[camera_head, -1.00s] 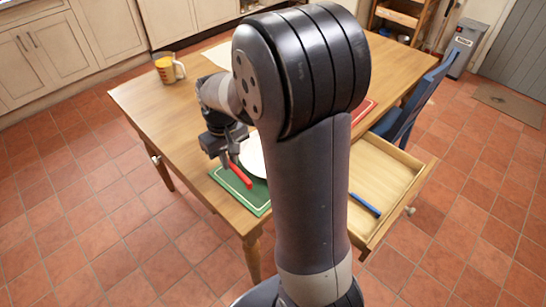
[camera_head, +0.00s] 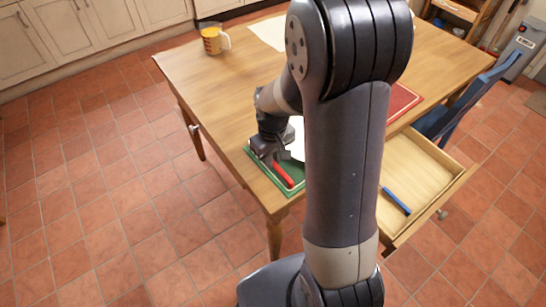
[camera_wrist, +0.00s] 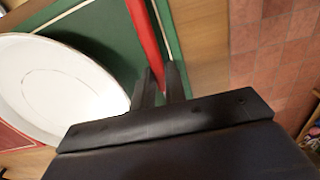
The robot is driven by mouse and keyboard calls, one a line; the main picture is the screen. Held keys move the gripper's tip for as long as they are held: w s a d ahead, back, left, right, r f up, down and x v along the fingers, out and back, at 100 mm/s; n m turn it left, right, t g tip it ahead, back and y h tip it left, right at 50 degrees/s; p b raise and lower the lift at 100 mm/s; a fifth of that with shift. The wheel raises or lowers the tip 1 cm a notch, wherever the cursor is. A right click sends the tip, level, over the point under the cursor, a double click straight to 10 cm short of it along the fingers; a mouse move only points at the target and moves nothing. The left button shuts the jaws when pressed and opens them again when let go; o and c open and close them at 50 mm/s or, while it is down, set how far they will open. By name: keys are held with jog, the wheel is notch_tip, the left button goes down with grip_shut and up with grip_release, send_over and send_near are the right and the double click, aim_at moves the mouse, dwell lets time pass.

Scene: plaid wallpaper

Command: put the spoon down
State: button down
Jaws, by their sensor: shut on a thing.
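My gripper (camera_wrist: 160,85) is shut on a red utensil, taken as the spoon (camera_wrist: 143,38), whose red handle runs up out of the wrist view. Its end shape is out of sight. In the head view the spoon (camera_head: 283,174) is low over the green placemat (camera_head: 296,189), beside the white plate (camera_head: 297,150). I cannot tell whether it touches the mat. My gripper (camera_head: 272,155) is above the mat near the table's front edge. The wrist view shows the plate (camera_wrist: 50,85) left of the spoon and the placemat (camera_wrist: 105,22) under it.
The wooden table (camera_head: 215,95) has a yellow cup (camera_head: 213,40) at its far left and a red placemat (camera_head: 402,100) on the right. An open drawer (camera_head: 420,175) holds a blue utensil (camera_head: 397,201). A blue chair (camera_head: 470,105) stands at the right. The table's left part is clear.

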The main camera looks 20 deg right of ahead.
jog(key=shift+f, duration=0.15)
jog(key=c, duration=1.4)
grip_release()
jog(key=shift+c, duration=0.2)
notch_tip(320, 180, up, 12)
jog(key=p, duration=0.1)
jog(key=shift+r, duration=0.2)
